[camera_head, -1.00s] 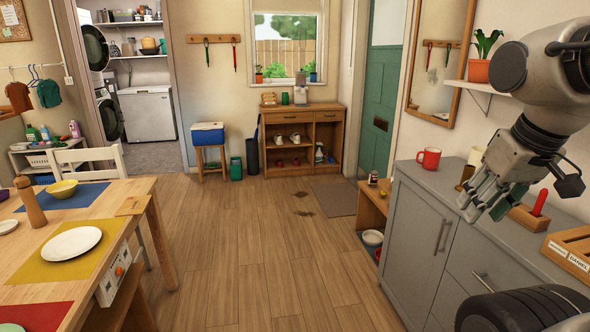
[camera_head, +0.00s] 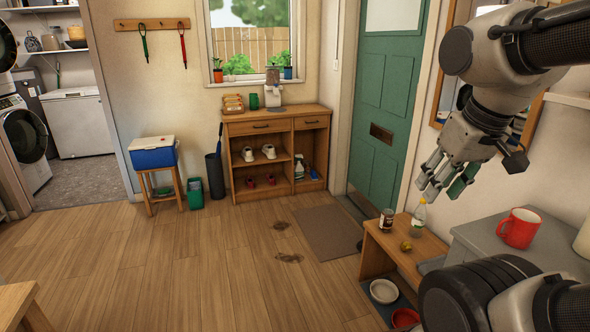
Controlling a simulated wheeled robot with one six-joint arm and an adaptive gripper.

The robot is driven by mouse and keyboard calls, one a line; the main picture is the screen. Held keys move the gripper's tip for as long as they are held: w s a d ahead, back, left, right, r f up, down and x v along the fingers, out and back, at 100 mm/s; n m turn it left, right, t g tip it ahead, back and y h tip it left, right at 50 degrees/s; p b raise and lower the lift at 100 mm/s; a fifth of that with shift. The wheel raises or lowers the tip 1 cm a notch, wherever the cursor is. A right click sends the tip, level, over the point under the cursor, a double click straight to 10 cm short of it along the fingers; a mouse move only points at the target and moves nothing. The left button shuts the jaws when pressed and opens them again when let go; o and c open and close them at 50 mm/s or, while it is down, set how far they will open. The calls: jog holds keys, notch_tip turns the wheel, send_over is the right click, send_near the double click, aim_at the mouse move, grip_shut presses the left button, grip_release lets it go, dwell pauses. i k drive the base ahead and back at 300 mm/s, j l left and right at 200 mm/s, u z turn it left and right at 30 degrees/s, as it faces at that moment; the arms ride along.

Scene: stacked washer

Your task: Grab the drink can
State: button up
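A small dark cylinder with a pale band (camera_head: 386,221) stands upright on the low wooden bench (camera_head: 428,245) by the green door; it may be the drink can, but it is too small to be sure. A green cylinder (camera_head: 254,101) stands on the wooden cabinet under the window; I cannot tell whether it is a can or a cup. My gripper (camera_head: 441,190) hangs at the right, fingers pointing down and left, spread apart and empty. In the picture it shows above the bench, touching nothing.
A clear bottle (camera_head: 418,217) and a small yellowish item (camera_head: 405,246) share the bench. Bowls (camera_head: 383,291) sit below it. A grey counter with a red mug (camera_head: 519,228) is at the right. The wooden floor (camera_head: 200,270) ahead is mostly clear.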

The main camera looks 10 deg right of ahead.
aim_at(387, 216)
jog(key=i+j, duration=0.1)
jog(key=i, duration=1.9)
jog(key=i+z, duration=0.1)
jog(key=z, duration=0.75)
jog(key=i+z, duration=0.15)
jog(key=z, duration=0.25)
jog(key=j+z, duration=0.1)
jog(key=z, duration=0.35)
jog(key=i, duration=0.05)
